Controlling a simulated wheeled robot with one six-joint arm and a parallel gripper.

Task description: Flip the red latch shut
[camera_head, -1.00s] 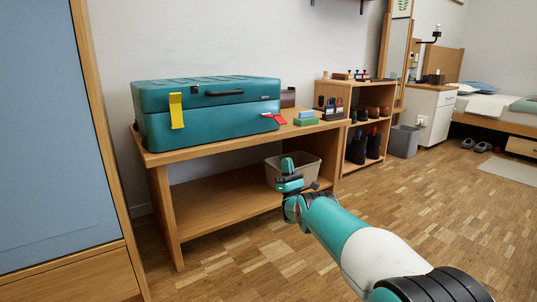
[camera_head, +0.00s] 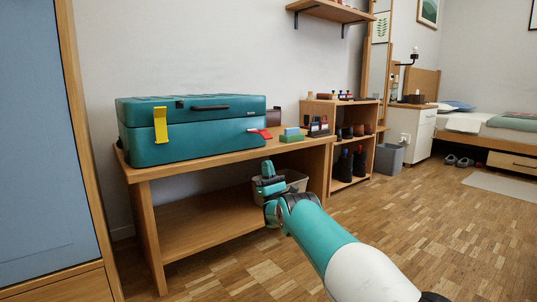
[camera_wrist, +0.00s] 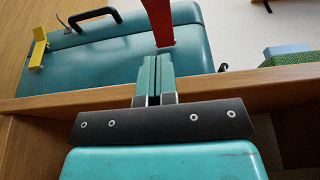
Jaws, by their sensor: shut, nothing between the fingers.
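A teal case (camera_head: 190,130) with a black handle sits closed-lidded on a wooden bench (camera_head: 190,167). In the wrist view the red latch (camera_wrist: 158,20) stands out from the case (camera_wrist: 105,60), just beyond the fingertips. A yellow latch (camera_head: 160,125) lies flat against the case front at the left. My gripper (camera_head: 268,170) is in front of the bench, below the latch in the head view. In the wrist view its fingers (camera_wrist: 155,68) are together and empty; contact with the latch cannot be told.
A bin (camera_head: 297,181) stands on the bench's lower shelf behind my gripper. Open floor (camera_head: 230,270) lies in front.

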